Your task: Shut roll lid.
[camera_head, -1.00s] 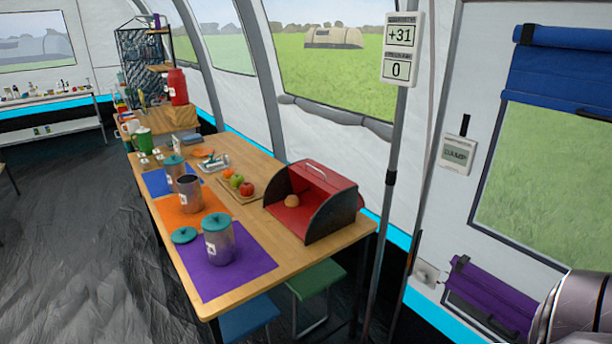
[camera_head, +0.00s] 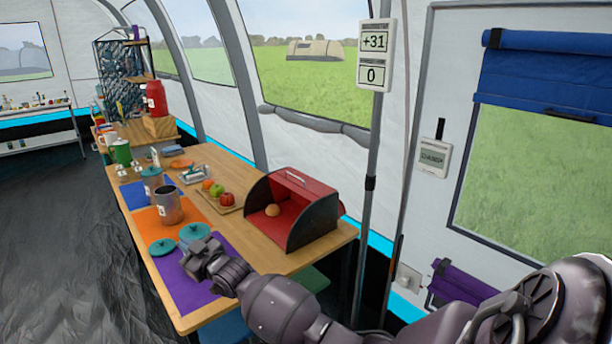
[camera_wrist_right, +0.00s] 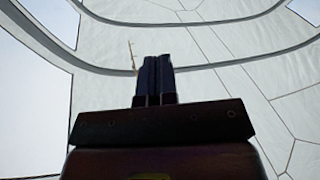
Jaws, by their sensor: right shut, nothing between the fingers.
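The red bread box (camera_head: 320,190) with dark side panels stands on the wooden table near its right end. Its roll lid is up, with a pale handle (camera_head: 297,178) on top, and the front is open. A round bread roll (camera_head: 272,210) lies inside. My right gripper (camera_head: 192,262) is over the purple mat, left of and nearer than the box, apart from it. In the right wrist view its fingers (camera_wrist_right: 155,78) are together with nothing between them, against the tent wall and roof. My left gripper is not in view.
A grey pole (camera_head: 369,200) stands right of the table. A green stool (camera_head: 308,281) is partly hidden below.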

